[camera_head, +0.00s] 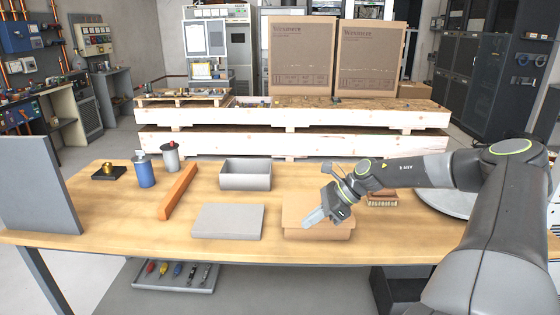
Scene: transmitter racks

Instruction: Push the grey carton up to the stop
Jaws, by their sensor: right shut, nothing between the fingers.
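A flat, closed grey carton (228,221) lies on the wooden table near its front edge, left of the brown carton. A long orange bar (177,191), which looks like the stop, lies slanted on the table to the left of the grey carton, with a gap of bare wood between them. My right gripper (313,217) is shut and empty. It points down and left in front of or over the brown carton, to the right of the grey carton and apart from it. My left gripper is not in view.
A brown carton (318,231) sits below my right gripper. An open grey box (246,176) stands behind the grey carton. A blue bottle (145,172), a grey bottle (170,158) and a grey upright panel (38,190) are at the left. Bare wood lies front left.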

